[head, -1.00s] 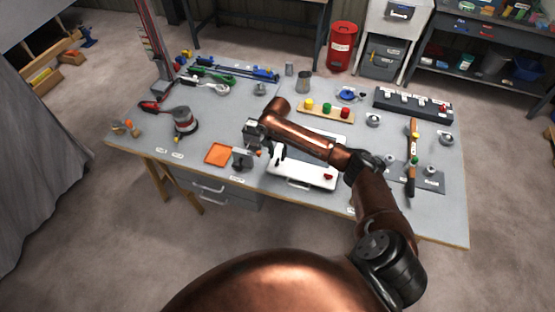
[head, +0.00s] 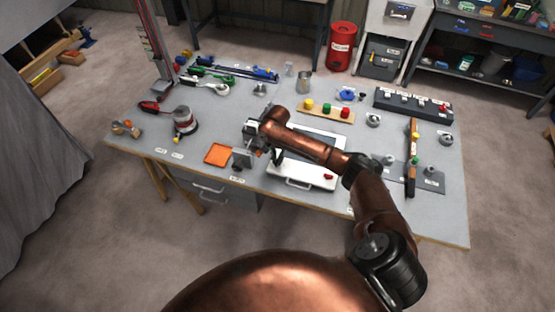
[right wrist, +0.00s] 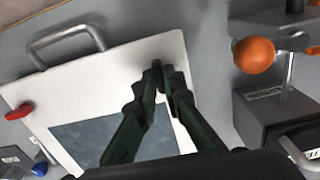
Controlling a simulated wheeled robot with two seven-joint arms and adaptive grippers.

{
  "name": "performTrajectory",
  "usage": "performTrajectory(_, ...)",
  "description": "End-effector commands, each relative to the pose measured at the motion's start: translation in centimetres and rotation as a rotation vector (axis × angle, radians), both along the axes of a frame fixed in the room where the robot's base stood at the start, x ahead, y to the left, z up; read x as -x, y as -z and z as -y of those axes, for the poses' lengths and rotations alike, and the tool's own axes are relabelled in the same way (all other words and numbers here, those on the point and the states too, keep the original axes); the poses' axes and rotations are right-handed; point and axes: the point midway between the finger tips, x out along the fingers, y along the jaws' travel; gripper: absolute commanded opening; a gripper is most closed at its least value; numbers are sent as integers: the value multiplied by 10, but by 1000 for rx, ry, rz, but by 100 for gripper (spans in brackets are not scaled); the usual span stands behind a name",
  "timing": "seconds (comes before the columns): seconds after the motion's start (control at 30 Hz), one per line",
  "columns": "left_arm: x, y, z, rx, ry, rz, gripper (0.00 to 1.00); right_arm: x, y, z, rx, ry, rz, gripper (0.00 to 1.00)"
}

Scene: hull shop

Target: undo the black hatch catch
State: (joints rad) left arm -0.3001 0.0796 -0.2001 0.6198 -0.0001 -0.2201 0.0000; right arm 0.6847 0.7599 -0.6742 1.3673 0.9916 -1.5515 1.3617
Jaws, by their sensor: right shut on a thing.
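The white hatch panel (head: 300,172) lies on the grey bench, with a dark window and a metal handle (right wrist: 67,40) at its near edge. A red catch (head: 328,177) sits at its near right corner; it also shows at the left in the right wrist view (right wrist: 20,112). My right gripper (head: 276,155) is low over the panel's left side. In the right wrist view its dark fingers (right wrist: 166,78) are closed together at the panel's edge, opposite the red catch. They are shut on the black catch, which they almost wholly hide. My left gripper is out of view.
A grey block with an orange ball knob (right wrist: 254,55) stands close to the panel, beside an orange tray (head: 217,154). A wooden strip with coloured knobs (head: 327,111) lies behind my arm. The bench front left of the orange tray has some free room.

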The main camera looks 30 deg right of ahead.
Motion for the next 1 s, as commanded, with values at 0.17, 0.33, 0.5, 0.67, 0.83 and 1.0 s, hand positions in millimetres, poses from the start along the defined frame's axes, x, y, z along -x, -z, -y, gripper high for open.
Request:
performTrajectory(0.17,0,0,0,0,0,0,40,0,0,0,0,0,0,0)
performTrajectory(0.33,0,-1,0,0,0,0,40,0,0,0,0,-3,0,0)
performTrajectory(0.5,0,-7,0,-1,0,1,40,0,-1,0,0,-34,-1,0)
performTrajectory(0.67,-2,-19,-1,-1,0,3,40,0,-3,-1,-2,-112,-1,0)
performTrajectory(0.83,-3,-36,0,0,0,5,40,1,-4,-1,-2,-243,-3,0)
performTrajectory(1.0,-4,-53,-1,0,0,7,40,1,-4,-1,-2,-402,-2,0)
